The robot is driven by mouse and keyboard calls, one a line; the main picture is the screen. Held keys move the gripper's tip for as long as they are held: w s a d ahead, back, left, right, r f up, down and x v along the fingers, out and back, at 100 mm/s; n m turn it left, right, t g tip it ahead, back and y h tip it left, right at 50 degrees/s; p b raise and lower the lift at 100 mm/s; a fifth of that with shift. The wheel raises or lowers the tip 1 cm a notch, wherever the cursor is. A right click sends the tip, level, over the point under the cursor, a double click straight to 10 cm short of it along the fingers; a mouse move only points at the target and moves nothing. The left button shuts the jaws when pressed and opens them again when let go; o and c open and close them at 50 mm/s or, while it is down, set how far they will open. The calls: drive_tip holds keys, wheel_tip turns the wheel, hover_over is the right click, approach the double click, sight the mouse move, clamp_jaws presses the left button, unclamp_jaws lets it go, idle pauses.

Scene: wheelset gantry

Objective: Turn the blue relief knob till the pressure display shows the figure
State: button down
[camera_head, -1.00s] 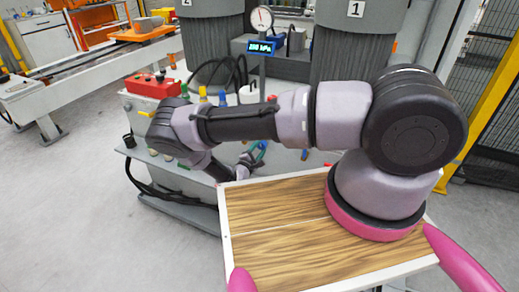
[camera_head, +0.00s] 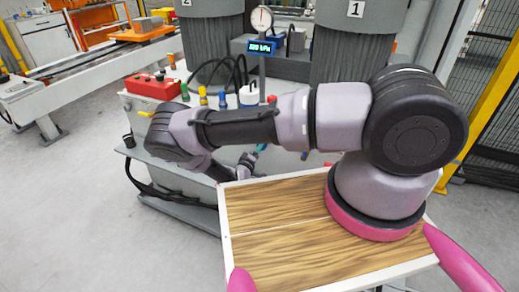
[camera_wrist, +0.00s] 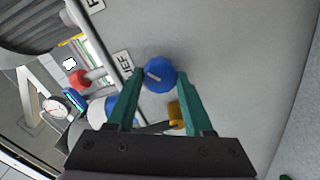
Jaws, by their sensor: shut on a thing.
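The blue relief knob (camera_wrist: 160,74) shows in the wrist view, with a pale pointer bar on its face, on a grey panel. My gripper (camera_wrist: 161,76) has its two green fingers on either side of the knob and is shut on it. In the head view my gripper (camera_head: 259,149) is mostly hidden behind my arm. The pressure display (camera_head: 262,47) is lit blue; its figure is small and hard to read, perhaps 200 kPa. The round gauge (camera_head: 262,18) above it has its needle about upright.
A label ending in "IEF" (camera_wrist: 123,65) sits beside the knob. A red knob (camera_wrist: 79,79) and a yellow part (camera_wrist: 176,114) are near the fingers. A red box (camera_head: 153,87) stands on the bench's left end. Black hoses hang below the bench.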

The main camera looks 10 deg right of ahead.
drive_tip(key=m, duration=0.6)
drive_tip(key=shift+f, duration=0.1)
drive_tip(key=shift+m, duration=0.3)
idle(0.3)
drive_tip(key=shift+c, duration=1.5)
unclamp_jaws()
drive_tip(key=shift+s, duration=0.1)
drive_tip(key=v, duration=1)
drive_tip(key=shift+s+a, duration=0.25)
drive_tip(key=shift+s, duration=0.05)
